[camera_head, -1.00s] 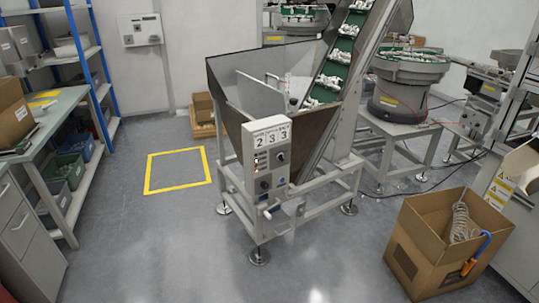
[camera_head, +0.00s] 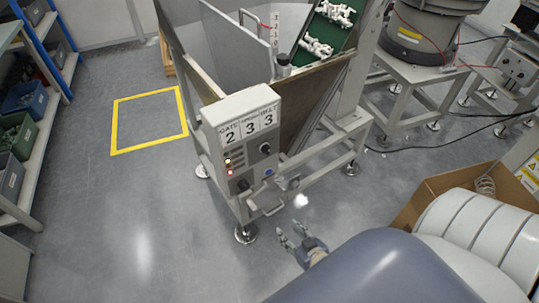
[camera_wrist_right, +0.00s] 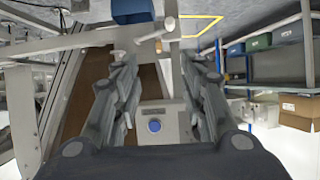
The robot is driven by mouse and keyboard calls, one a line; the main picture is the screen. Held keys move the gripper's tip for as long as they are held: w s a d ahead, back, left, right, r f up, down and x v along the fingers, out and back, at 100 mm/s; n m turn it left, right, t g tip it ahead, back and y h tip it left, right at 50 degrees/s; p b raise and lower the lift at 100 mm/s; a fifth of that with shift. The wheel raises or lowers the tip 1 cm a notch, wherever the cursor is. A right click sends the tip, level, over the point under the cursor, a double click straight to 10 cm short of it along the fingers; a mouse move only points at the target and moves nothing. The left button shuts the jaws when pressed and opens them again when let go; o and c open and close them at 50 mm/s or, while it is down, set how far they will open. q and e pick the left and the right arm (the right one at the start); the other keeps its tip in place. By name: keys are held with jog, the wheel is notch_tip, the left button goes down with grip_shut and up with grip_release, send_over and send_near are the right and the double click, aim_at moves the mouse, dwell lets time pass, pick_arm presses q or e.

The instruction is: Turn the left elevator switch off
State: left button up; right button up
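The elevator's grey control box (camera_head: 250,150) stands at the front of the hopper, with number labels reading 2, 3, 3 on top. Its front has a black knob (camera_head: 265,148) at upper right, another dark knob (camera_head: 243,185) at lower left and a blue button (camera_head: 268,173). Small lights beside them include a lit red one. I cannot tell the switch positions. My right gripper (camera_head: 286,240) is open and empty, below and right of the box, apart from it. In the right wrist view its fingers (camera_wrist_right: 158,65) are spread, with a blue round button (camera_wrist_right: 154,126) between them. My left gripper is not in view.
The hopper's metal frame (camera_head: 325,160) and feet surround the box. An open cardboard box (camera_head: 415,205) stands at right, partly behind my arm. A yellow floor square (camera_head: 150,146) and clear floor lie to the left.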

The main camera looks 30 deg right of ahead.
notch_tip(320, 180, up, 8)
jog(key=w+d+f+t, duration=0.1)
jog(key=w+d+t, duration=0.1)
jog(key=w, duration=0.1)
jog(key=n+t+y, duration=0.1)
jog(key=t, duration=0.3)
send_near(269, 154)
jog(key=w+p, duration=0.1)
jog(key=w, duration=0.6)
jog(key=shift+w+a+r, duration=0.1)
jog(key=shift+w, duration=0.15)
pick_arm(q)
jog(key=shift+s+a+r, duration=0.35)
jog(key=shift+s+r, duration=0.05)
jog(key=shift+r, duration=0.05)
pick_arm(e)
jog(key=shift+w, duration=0.65)
jog(key=shift+c, duration=0.6)
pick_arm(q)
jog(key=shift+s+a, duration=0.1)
pick_arm(e)
jog(key=c, duration=0.8)
